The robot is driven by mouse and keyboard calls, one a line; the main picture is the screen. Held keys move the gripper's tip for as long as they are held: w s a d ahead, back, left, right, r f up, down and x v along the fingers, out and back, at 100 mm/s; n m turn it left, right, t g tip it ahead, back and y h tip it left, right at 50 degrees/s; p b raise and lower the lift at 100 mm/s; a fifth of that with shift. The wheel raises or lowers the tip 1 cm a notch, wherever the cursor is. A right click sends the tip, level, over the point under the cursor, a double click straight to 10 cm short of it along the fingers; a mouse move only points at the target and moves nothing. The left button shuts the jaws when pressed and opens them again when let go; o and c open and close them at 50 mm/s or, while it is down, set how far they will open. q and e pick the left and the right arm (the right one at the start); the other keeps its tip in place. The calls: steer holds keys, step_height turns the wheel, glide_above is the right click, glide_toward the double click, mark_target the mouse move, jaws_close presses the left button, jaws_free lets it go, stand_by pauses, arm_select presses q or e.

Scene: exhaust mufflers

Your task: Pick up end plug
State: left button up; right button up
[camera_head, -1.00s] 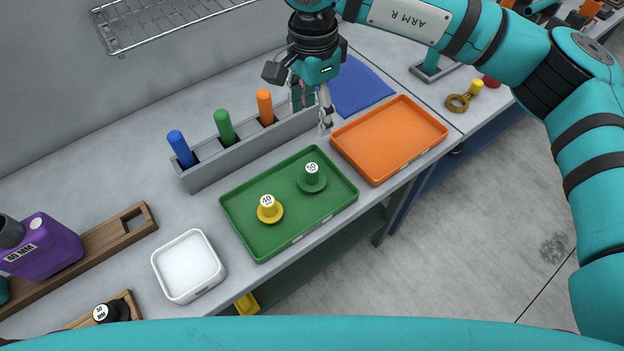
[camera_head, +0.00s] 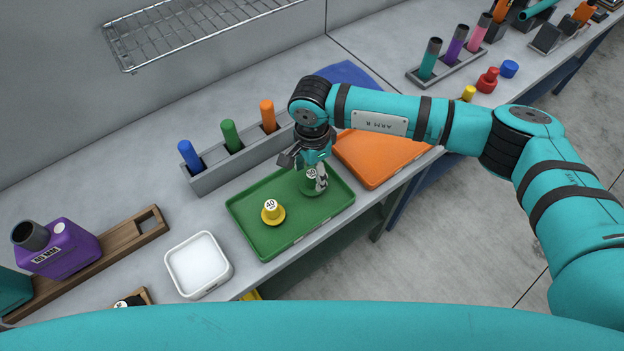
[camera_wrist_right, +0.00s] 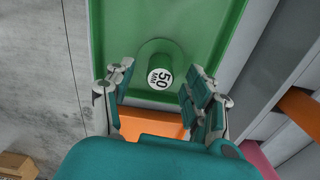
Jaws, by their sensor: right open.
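A green end plug (camera_head: 308,189) marked 50 stands upright on the green tray (camera_head: 262,246), partly hidden by my right gripper (camera_head: 318,180). In the right wrist view the green plug (camera_wrist_right: 158,48), its top labelled 50 MM, shows between the spread fingers of my right gripper (camera_wrist_right: 158,82). The gripper is open, with a gap visible on each side of the plug's label. A yellow end plug (camera_head: 272,214) marked 40 stands on the same tray, to the left. My left gripper is not in view.
An orange tray (camera_head: 375,178) lies right of the green tray. A grey rack (camera_head: 215,178) with blue, green and orange cylinders stands behind it. A white tray (camera_head: 198,290) and a purple muffler (camera_head: 68,252) are at left.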

steer(key=shift+f, duration=0.7)
jaws_close()
steer(key=shift+r, duration=0.1)
